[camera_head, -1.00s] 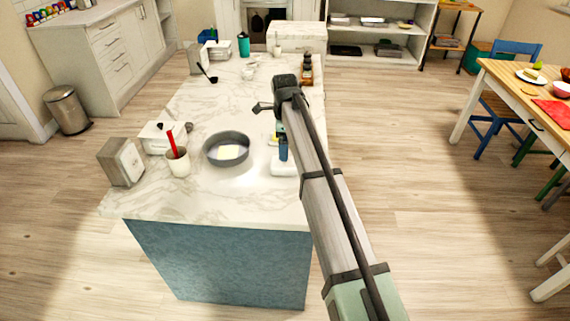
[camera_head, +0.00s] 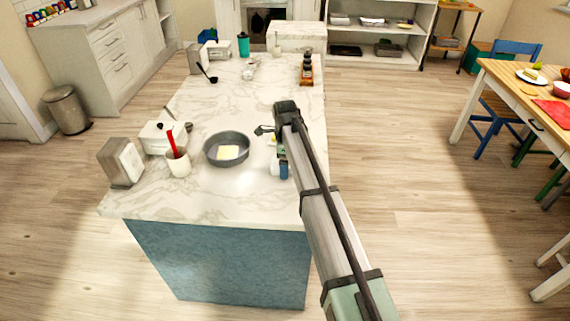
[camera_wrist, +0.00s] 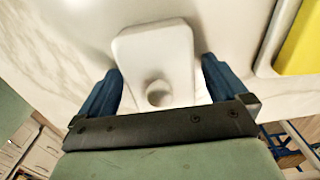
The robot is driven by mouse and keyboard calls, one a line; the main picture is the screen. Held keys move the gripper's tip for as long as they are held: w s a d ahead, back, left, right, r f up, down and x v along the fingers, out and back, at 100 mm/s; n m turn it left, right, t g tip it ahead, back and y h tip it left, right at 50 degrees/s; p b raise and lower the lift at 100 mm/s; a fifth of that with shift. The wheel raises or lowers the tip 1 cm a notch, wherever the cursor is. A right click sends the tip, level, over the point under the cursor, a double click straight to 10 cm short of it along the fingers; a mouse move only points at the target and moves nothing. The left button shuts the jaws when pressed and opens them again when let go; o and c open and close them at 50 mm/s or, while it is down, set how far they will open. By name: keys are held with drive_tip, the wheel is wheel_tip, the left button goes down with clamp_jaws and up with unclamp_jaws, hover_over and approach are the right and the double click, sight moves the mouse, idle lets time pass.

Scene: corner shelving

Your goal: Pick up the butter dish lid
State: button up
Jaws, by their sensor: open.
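The butter dish lid (camera_wrist: 150,45) is a white rounded block with a round knob, lying on the marble counter in the wrist view. My gripper (camera_wrist: 160,72) is open, with one blue finger on each side of the lid near its knob end. I cannot tell whether the fingers touch it. In the head view my gripper (camera_head: 283,170) is low at the counter's right side and hides most of the lid. A yellow block (camera_wrist: 300,45), likely butter, sits in a pale dish to the right in the wrist view.
A grey pan (camera_head: 227,162) with a pale yellow square inside stands left of my gripper. Further left are a white cup (camera_head: 178,165) with a red utensil, a white box-like item (camera_head: 155,138) and a grey holder (camera_head: 122,162).

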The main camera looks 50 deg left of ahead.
drive_tip(key=shift+c, duration=0.4)
drive_tip(key=c, duration=0.9)
wheel_tip(320, 180, up, 9)
drive_tip(key=shift+r, duration=0.1)
drive_tip(key=shift+w+d+r, duration=0.1)
drive_tip(key=shift+w+r, duration=0.05)
drive_tip(key=shift+w, duration=0.05)
drive_tip(key=shift+m, duration=0.4)
drive_tip(key=w+a, duration=0.3)
drive_tip(key=a, duration=0.1)
drive_tip(key=w+a, duration=0.3)
drive_tip(key=a, duration=0.1)
drive_tip(key=w+a, duration=0.3)
drive_tip(key=a, duration=0.1)
drive_tip(key=shift+w+a+f, duration=0.25)
drive_tip(key=shift+a+f, duration=0.05)
drive_tip(key=shift+f, duration=0.1)
